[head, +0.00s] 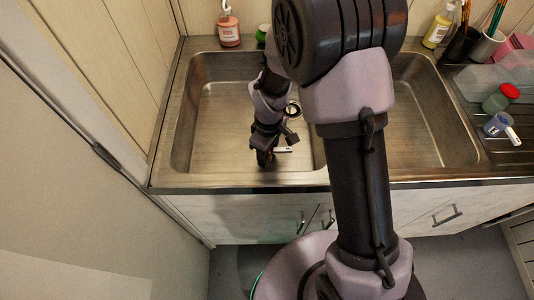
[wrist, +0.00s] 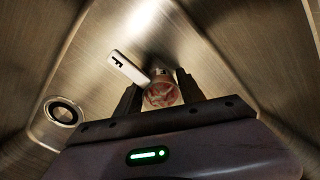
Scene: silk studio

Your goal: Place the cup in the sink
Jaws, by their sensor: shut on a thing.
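My gripper (head: 265,158) reaches down into the left basin of the metal sink (head: 222,122). In the wrist view the two dark fingers (wrist: 160,84) are closed on a small cup (wrist: 163,94) with reddish stains inside. Its white straight handle (wrist: 128,67) with a dark mark points up and left. In the head view only this handle (head: 283,150) shows clearly; the cup's body is mostly hidden by my gripper. The cup is low in the basin, close to its front wall. I cannot tell whether it touches the floor.
A round drain (wrist: 64,111) lies left of the fingers in the wrist view. The right basin (head: 425,120) looks empty. The drainboard holds a blue-white cup with a handle (head: 497,124) and a red-lidded jar (head: 500,98). A soap bottle (head: 229,27) stands behind the left basin.

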